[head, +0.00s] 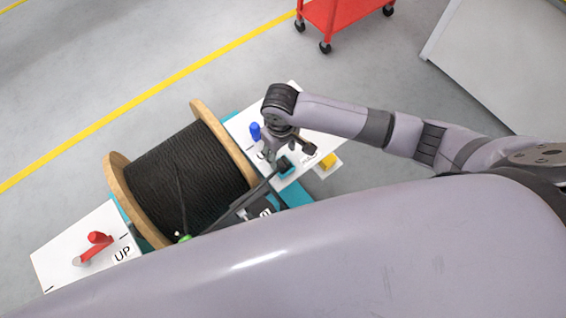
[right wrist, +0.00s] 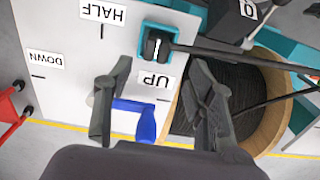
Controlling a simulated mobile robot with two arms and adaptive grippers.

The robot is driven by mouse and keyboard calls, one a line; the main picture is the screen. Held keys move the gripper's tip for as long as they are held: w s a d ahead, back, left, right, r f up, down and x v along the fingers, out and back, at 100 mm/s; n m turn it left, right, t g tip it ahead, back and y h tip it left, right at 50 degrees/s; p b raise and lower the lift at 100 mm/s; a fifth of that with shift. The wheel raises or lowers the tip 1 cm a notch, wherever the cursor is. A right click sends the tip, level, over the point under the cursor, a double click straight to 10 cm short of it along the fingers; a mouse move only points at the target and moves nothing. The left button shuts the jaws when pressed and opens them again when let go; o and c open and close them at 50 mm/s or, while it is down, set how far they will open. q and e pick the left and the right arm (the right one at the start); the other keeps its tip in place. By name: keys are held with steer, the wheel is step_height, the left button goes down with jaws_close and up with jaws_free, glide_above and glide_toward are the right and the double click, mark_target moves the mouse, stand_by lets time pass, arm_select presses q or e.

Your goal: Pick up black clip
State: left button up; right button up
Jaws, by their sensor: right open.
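The black clip (right wrist: 157,43) sits in a small teal holder (right wrist: 146,58) on a white panel (right wrist: 65,90), near the "UP" label. In the head view the clip (head: 286,164) is small and partly covered by my right gripper. My right gripper (head: 288,154) is open above the panel, its fingers spread over the clip area. In the right wrist view the gripper (right wrist: 160,65) has one finger on each side of the "UP" label, with the clip ahead between the fingertips. Nothing is held. My left gripper does not show.
A blue lever (head: 255,131) stands on the panel close to the gripper. The wooden reel (head: 205,115) of black cable is to the left, with a dark bar running past it. A red lever (head: 97,240) is on another white panel; a red cart (head: 345,14) stands behind.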

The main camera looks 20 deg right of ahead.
mark_target(283, 161)
steer(key=shift+d+f, duration=0.15)
steer(key=shift+f, duration=1.35)
steer(key=shift+d+f, duration=0.15)
steer(key=shift+f, duration=1.3)
steer(key=shift+c, duration=0.4)
jaws_close()
